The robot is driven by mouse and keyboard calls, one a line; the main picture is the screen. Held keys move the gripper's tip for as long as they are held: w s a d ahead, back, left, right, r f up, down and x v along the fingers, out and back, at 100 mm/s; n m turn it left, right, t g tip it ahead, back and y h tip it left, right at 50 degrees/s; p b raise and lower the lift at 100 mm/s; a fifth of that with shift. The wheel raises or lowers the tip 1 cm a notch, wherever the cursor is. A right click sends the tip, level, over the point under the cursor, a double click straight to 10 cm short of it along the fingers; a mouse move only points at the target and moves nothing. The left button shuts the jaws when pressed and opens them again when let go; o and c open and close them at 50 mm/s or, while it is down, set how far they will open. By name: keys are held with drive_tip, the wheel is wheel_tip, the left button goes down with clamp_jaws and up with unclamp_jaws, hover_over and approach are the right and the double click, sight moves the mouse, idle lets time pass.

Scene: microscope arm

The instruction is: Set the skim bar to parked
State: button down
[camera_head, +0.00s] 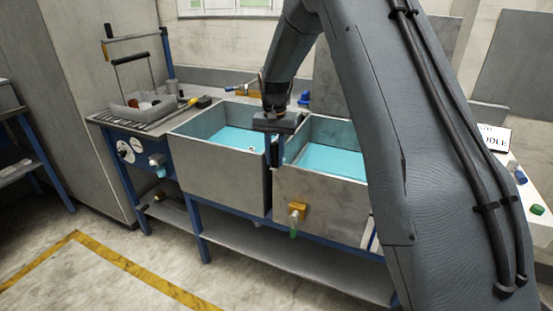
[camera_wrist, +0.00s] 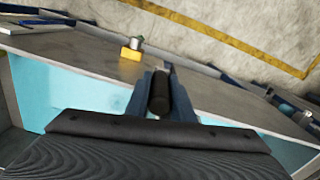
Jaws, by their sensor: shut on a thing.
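My gripper (camera_head: 274,158) hangs from above at the gap between the two water tanks. It also shows in the wrist view (camera_wrist: 160,92), where its blue fingers are shut on a dark round-ended grip (camera_wrist: 160,93). This grip appears to belong to the skim bar, but my gripper's dark body hides the rest. In the head view the fingers and arm cover the held part, so the bar's position cannot be read.
The left tank (camera_head: 215,165) and right tank (camera_head: 315,198) hold blue water. A yellow valve block (camera_head: 292,208) sits on the right tank's front. A tray (camera_head: 145,106) stands on the left bench. A small sign (camera_head: 495,138) shows at right. The floor in front is clear.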

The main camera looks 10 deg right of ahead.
sight(274, 143)
drive_tip(key=shift+w+a+r, duration=0.1)
drive_tip(key=shift+w+r, duration=0.1)
drive_tip(key=shift+w, duration=0.05)
drive_tip(key=c, duration=1.5)
unclamp_jaws()
drive_tip(key=shift+a+f, duration=0.1)
drive_tip(key=shift+a, duration=0.05)
drive_tip(key=shift+c, duration=0.2)
drive_tip(key=shift+r+b, duration=1.05)
drive_tip(key=shift+r, duration=2.85)
drive_tip(key=shift+s+d, duration=0.1)
drive_tip(key=shift+d, duration=0.1)
